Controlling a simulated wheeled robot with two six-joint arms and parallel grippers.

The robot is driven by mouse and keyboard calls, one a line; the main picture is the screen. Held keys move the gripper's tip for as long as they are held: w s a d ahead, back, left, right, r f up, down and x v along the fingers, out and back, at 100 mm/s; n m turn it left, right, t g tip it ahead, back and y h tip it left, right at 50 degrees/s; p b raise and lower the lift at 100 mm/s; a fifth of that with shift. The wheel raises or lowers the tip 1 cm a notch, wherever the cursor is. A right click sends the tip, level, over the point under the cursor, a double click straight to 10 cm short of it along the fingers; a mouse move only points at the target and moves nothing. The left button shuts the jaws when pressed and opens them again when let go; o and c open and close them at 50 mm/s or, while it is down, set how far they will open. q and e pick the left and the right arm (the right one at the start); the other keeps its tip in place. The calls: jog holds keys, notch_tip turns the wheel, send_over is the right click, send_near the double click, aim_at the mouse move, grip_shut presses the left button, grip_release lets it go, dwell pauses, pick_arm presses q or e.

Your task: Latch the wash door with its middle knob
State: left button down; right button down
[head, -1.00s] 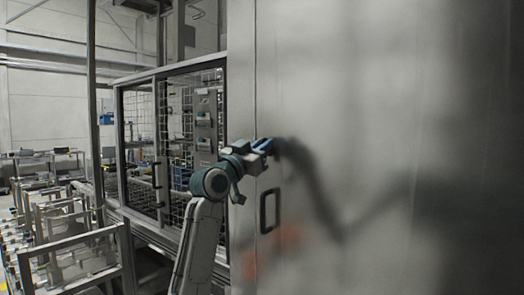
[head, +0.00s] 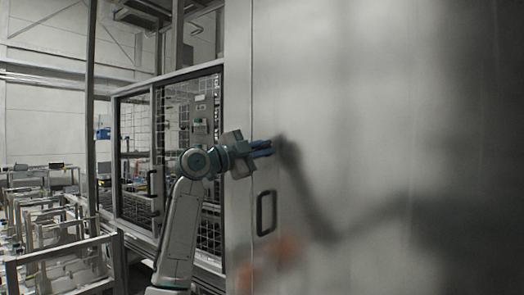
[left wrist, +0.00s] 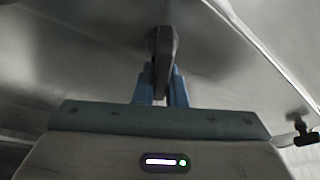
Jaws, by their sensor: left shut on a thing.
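The wash door (head: 360,120) is a large brushed-steel panel filling the right of the head view. A dark loop handle (head: 267,212) is on its left part, below my gripper. My left gripper (head: 263,148) reaches the door from the left. In the left wrist view its blue fingers (left wrist: 161,90) are shut on a dark, elongated knob (left wrist: 163,52) that stands out from the steel. Another dark knob (left wrist: 304,131) shows at the right edge of that view. In the head view the held knob is hard to tell from the dark reflection beside the fingertips. My right gripper is not seen.
A framed mesh guard (head: 190,130) stands left of the door, behind my left arm. Metal racks (head: 60,240) fill the lower left. The door face right of the handle is clear, with only reflections of my arm.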

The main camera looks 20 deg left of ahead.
pick_arm(q)
jog(key=m, duration=0.1)
jog(key=m+g, duration=0.1)
jog(key=m, duration=0.1)
jog(key=shift+d+f+m, duration=0.1)
jog(key=shift+f+m, duration=0.1)
jog(key=shift+m, duration=0.1)
jog(key=shift+f+m+g+y+p, duration=0.25)
jog(key=shift+m+g+y+p, duration=0.2)
jog(key=shift+m, duration=0.75)
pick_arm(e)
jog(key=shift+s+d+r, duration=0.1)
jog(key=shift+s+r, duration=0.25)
pick_arm(q)
jog(key=c, duration=1.5)
grip_release()
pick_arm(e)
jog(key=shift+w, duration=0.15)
